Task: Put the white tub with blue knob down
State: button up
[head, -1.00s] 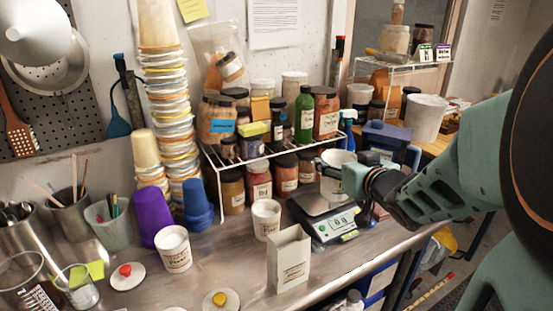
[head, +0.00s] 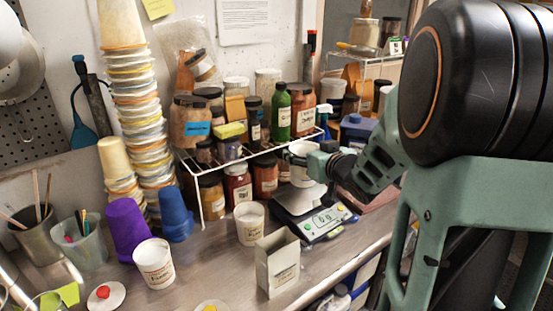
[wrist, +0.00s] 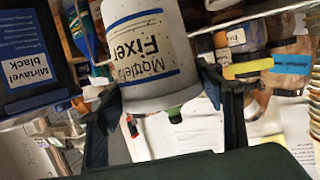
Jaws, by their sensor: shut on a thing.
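A white tub (head: 301,172) is held by my gripper (head: 316,164) above the pan of the scale (head: 298,199). In the wrist view the white tub (wrist: 150,52) sits between the two fingers of my gripper (wrist: 160,88), one on each side. Its label reads "Fixer" upside down, with blue lines. No blue knob can be made out. I cannot tell whether the tub's base touches the pan.
A paper carton (head: 278,263) and an open white tub (head: 249,224) stand left of the scale. A wire rack (head: 252,151) full of jars is close behind. A labelled tub (head: 155,264) and purple cup (head: 128,227) stand further left.

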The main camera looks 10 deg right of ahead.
jog(key=shift+w+d+f, duration=0.5)
jog(key=shift+w+f, duration=0.7)
jog(key=shift+f, duration=0.5)
jog(key=shift+w+d+f, duration=0.45)
jog(key=shift+w+f, duration=0.75)
jog(key=shift+f, duration=0.45)
jog(key=shift+w+d+f, duration=0.5)
jog(key=shift+w+f, duration=0.7)
jog(key=shift+f, duration=0.5)
jog(key=shift+f+b, duration=0.25)
jog(key=shift+b, duration=0.1)
jog(key=o, duration=1.2)
jog(key=shift+o, duration=0.2)
